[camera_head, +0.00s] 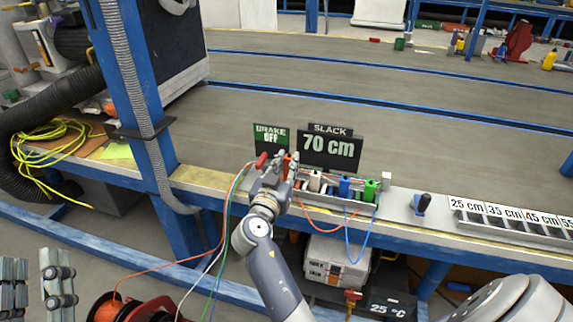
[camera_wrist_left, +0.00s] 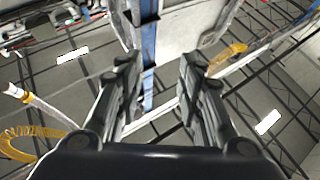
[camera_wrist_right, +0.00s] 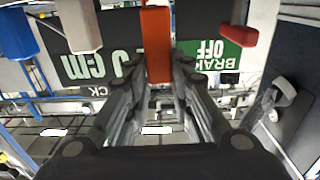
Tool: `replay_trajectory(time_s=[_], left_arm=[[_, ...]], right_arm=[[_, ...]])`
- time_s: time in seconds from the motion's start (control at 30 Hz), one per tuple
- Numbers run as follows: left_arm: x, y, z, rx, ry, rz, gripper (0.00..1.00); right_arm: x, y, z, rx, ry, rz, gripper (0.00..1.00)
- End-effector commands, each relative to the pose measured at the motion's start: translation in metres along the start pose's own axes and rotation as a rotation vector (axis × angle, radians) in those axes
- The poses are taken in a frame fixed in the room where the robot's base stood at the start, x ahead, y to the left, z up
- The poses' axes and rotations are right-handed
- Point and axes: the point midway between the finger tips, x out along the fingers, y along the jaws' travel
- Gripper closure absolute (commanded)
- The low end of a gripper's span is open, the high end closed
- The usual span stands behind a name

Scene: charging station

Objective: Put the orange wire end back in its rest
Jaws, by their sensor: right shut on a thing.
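My right gripper (camera_head: 281,166) is at the left end of the row of wire ends on the bench edge. In the right wrist view its fingers (camera_wrist_right: 157,85) are shut on the orange wire end (camera_wrist_right: 156,42), a long orange block. The gripper hides much of it in the head view, so I cannot tell how it sits against its rest. White (camera_head: 315,182), blue (camera_head: 345,187) and green (camera_head: 370,190) wire ends stand upright to the right. My left gripper (camera_head: 40,283) is open and empty at the lower left; its fingers are apart in the left wrist view (camera_wrist_left: 157,90).
A red handle (camera_wrist_right: 238,36) is close beside the orange wire end. Behind stand the "BRAKE OFF" sign (camera_head: 271,136) and "SLACK 70 cm" sign (camera_head: 330,148). A blue post (camera_head: 140,90) rises at left. Wires hang below the bench near an orange reel (camera_head: 105,308).

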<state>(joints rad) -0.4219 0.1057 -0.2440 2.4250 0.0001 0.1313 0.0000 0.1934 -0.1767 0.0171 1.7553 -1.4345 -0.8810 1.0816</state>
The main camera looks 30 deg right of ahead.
Motion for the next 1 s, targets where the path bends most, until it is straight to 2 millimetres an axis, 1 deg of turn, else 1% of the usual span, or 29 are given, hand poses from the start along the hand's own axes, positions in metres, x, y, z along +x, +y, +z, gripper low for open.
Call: replay_trajectory(time_s=[1.0], left_arm=[[-0.002,0.003,-0.025,-0.006,0.134,0.006,0.65]], right_arm=[[0.000,0.000,0.004,0.001,0.000,0.000,1.00]])
